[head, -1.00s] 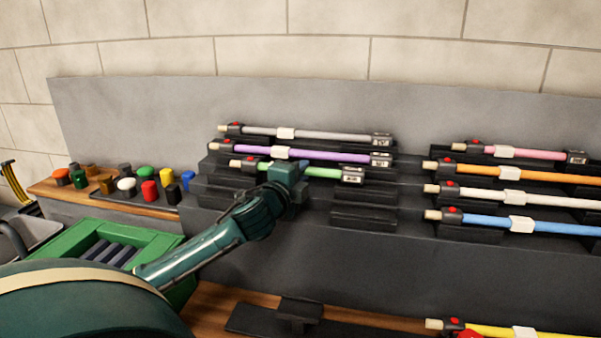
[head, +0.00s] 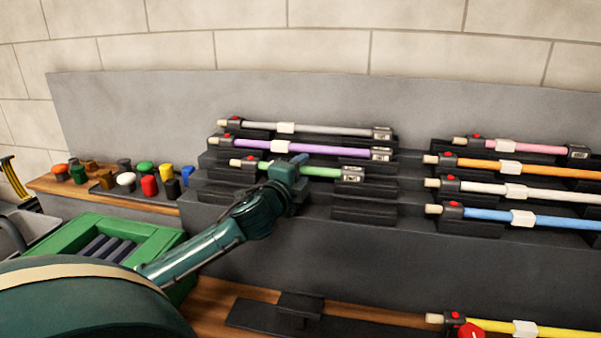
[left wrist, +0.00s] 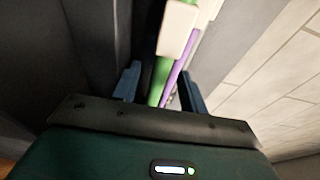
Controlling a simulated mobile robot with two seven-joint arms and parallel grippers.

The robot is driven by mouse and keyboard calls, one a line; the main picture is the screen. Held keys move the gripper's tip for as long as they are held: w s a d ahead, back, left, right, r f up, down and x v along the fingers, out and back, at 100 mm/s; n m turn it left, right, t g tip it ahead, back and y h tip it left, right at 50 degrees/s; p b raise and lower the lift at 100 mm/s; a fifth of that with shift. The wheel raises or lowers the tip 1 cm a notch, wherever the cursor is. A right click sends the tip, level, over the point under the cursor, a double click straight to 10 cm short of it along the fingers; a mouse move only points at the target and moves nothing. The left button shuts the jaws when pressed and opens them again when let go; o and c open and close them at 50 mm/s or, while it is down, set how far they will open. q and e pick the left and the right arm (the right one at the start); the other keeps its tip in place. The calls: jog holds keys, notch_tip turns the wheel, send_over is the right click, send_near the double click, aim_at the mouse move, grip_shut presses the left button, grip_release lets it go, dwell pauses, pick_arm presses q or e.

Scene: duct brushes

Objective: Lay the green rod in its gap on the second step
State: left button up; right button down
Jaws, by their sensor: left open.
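The green rod (head: 320,171) lies lengthwise at the left stepped rack (head: 225,190), in front of and below the purple rod (head: 320,152). Its dark labelled end (head: 352,174) is over a black holder; firm seating along its length is hard to see. My left gripper (head: 298,161) is open around the rod's middle and hides part of it. In the left wrist view the green rod (left wrist: 158,85) runs between the spread fingers of my left gripper (left wrist: 157,88), with a white collar beyond and the purple rod (left wrist: 176,72) beside it. My right gripper is not in view.
A grey rod (head: 340,131) lies above the purple one. A right-hand rack holds pink, orange, white and blue (head: 485,216) rods. An empty black holder (head: 365,214) is below the green rod. A yellow rod (head: 560,333), coloured caps and a green crate (head: 165,236) are nearby.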

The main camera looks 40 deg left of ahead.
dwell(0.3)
pick_arm(q)
jog(key=shift+f+v, duration=0.2)
jog(key=shift+v, duration=0.95)
jog(key=b+v, duration=0.1)
jog(key=v, duration=1)
jog(key=shift+r, duration=0.2)
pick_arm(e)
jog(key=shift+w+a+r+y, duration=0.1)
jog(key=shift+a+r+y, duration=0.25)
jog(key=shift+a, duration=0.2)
